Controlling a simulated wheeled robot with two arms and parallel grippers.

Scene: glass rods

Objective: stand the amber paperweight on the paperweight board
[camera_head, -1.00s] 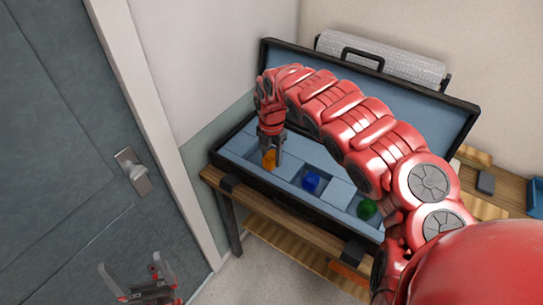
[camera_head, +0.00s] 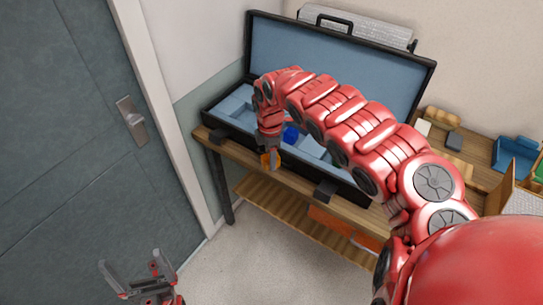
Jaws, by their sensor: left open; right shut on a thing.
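The amber paperweight (camera_head: 266,161) is a small orange piece between the fingers of my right gripper (camera_head: 271,158), which is shut on it. In the picture it overlaps the front wall of the open black case; its exact height above the bench is hard to tell. My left gripper (camera_head: 139,271) is open and empty at the lower left, over the floor by the door. I cannot make out the paperweight board for certain.
The open case (camera_head: 340,60) has a blue lining and stands on a wooden bench (camera_head: 234,151). A blue paperweight (camera_head: 291,134) lies inside; a green one is mostly hidden by my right arm. A blue tray (camera_head: 514,157) and wooden pieces are on the bench at right. A grey door (camera_head: 60,130) is left.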

